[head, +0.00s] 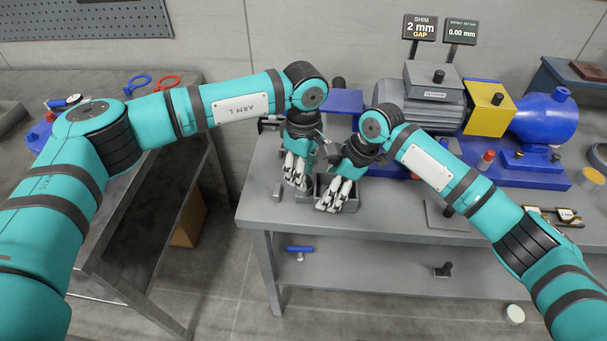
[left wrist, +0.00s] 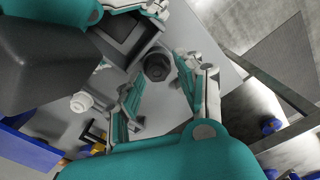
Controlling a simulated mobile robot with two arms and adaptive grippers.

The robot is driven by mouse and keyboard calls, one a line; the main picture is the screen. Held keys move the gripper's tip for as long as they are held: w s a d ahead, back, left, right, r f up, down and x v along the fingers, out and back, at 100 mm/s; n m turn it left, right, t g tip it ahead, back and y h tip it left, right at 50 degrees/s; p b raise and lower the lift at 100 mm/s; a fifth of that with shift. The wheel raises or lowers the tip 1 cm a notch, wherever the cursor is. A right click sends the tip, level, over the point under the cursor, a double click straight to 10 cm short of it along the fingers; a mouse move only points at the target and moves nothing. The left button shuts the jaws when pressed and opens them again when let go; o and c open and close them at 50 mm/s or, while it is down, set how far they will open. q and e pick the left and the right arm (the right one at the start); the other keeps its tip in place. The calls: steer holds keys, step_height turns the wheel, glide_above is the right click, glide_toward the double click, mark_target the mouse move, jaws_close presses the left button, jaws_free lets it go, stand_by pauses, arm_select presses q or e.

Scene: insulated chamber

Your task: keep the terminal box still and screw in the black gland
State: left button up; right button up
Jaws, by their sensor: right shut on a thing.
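The terminal box (head: 351,204) is a small grey open-topped box near the front left of the workbench; in the left wrist view it shows as a dark-cavity box (left wrist: 152,38). My right gripper (head: 334,197) is shut on its wall; its white fingers also show at the top of the left wrist view (left wrist: 150,8). The black gland (left wrist: 157,67) is a dark round piece with a ring-shaped top, beside the box. My left gripper (head: 296,180) points down just left of the box. Its spread fingers (left wrist: 160,82) stand either side of the gland; I cannot tell if they touch it.
A small grey cylinder (head: 277,191) stands near the bench's left edge. A pale round knob (left wrist: 81,102) shows in the left wrist view. The grey motor (head: 420,105) and blue pump (head: 545,118) fill the back. A grey plate (head: 446,217) lies to the right.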

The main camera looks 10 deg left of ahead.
arm_select(q)
steer(key=shift+r, duration=2.85)
arm_select(e)
steer(key=shift+s, duration=0.15)
steer(key=shift+a, duration=0.1)
steer(key=o, duration=1.3)
steer(key=shift+o, duration=0.2)
arm_select(q)
steer(key=shift+f+b, duration=0.35)
steer(key=shift+f, duration=0.05)
arm_select(e)
steer(key=v, duration=0.9)
